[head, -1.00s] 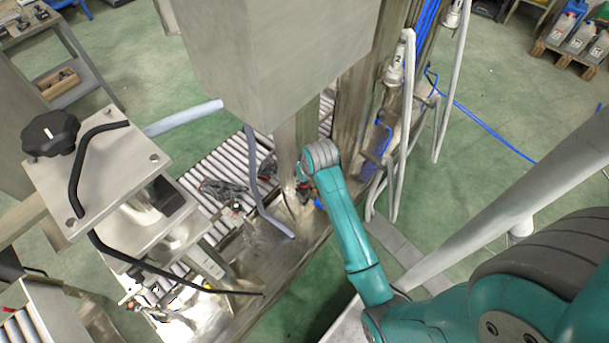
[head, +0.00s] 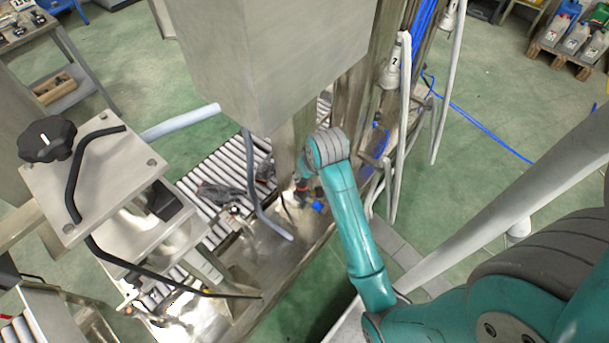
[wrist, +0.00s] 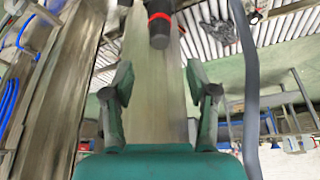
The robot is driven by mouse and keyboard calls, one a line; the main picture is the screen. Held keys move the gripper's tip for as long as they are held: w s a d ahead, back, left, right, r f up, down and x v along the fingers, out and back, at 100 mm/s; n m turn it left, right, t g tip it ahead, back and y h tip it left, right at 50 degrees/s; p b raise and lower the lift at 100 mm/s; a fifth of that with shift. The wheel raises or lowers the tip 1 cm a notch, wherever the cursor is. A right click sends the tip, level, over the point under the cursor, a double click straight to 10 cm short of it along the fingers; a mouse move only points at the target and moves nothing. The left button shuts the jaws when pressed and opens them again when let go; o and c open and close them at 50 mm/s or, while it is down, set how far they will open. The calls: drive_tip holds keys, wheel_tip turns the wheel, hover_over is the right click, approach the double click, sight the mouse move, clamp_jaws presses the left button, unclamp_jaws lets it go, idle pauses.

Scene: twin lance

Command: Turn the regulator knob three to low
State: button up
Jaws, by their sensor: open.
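A dark cylindrical knob with a red ring (wrist: 160,24) shows at the top of the wrist view; no number or setting on it can be read, so I cannot tell if it is regulator knob three. A small red part (head: 302,187) shows beside the end of my arm in the head view, perhaps the same knob. My gripper (wrist: 160,82) is open and empty, its two green and grey fingers apart, with the knob beyond them and roughly centred between them. In the head view my gripper is mostly hidden by my arm.
A grey metal box (head: 270,60) hangs over a roller conveyor (head: 222,165). A grey tube (head: 252,180) hangs close by and also runs down the right of the wrist view (wrist: 246,90). A black star knob (head: 46,138) sits on a metal plate at left. Pale hoses (head: 402,130) hang at right.

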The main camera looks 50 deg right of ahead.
drive_tip(key=shift+v, duration=1.5)
drive_tip(key=s+a+f+n+t, duration=0.2)
drive_tip(key=s+a+f+t, duration=0.4)
drive_tip(key=s+a, duration=0.65)
drive_tip(key=s+a+r+n+t+y, duration=0.1)
drive_tip(key=s+a+r+t, duration=0.1)
drive_tip(key=s+r, duration=0.4)
drive_tip(key=s+a+r+n+t, duration=0.1)
drive_tip(key=s+a+r+t, duration=0.1)
drive_tip(key=s+a+r, duration=0.3)
drive_tip(key=s+r, duration=0.1)
drive_tip(key=s, duration=0.3)
drive_tip(key=shift+s+a+r+t+y, duration=0.2)
drive_tip(key=shift+s+t+y, duration=0.1)
drive_tip(key=shift+s+y, duration=0.1)
